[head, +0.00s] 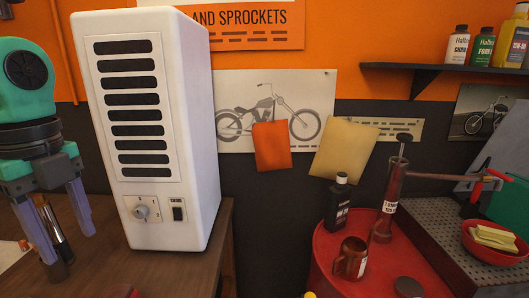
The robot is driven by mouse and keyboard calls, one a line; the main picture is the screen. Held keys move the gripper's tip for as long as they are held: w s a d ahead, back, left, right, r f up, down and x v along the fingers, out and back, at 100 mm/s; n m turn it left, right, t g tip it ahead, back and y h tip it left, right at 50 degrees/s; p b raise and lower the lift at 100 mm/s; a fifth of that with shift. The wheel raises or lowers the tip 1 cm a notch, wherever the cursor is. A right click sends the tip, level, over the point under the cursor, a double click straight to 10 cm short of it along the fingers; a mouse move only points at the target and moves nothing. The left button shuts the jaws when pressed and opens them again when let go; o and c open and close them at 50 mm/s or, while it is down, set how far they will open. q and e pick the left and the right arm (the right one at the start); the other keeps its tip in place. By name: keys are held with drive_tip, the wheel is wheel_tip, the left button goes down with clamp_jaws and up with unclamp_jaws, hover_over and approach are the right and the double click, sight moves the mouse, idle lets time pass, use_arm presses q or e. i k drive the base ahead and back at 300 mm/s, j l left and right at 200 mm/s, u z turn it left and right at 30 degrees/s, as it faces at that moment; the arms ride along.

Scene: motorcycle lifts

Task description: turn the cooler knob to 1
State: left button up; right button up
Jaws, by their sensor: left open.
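The cooler (195,130) is a tall white box with dark vent slots, standing on a brown wooden bench left of centre in the head view. Its round knob (141,211) sits on a small panel low on the front face. The markings around the knob are too small to read. A dark switch (178,211) is just right of the knob. My left gripper (66,250) is at the left edge, fingers pointing down, open and apart from the cooler, left of the knob. My right gripper does not show.
Brushes (52,232) stand by my left gripper's fingers. The wooden bench (180,268) is clear in front of the cooler. A red drum (325,245) at right carries a black bottle (338,202) and a copper mug (350,259). A red bowl (494,250) is farther right.

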sight(141, 210)
drive_tip(key=k, duration=0.85)
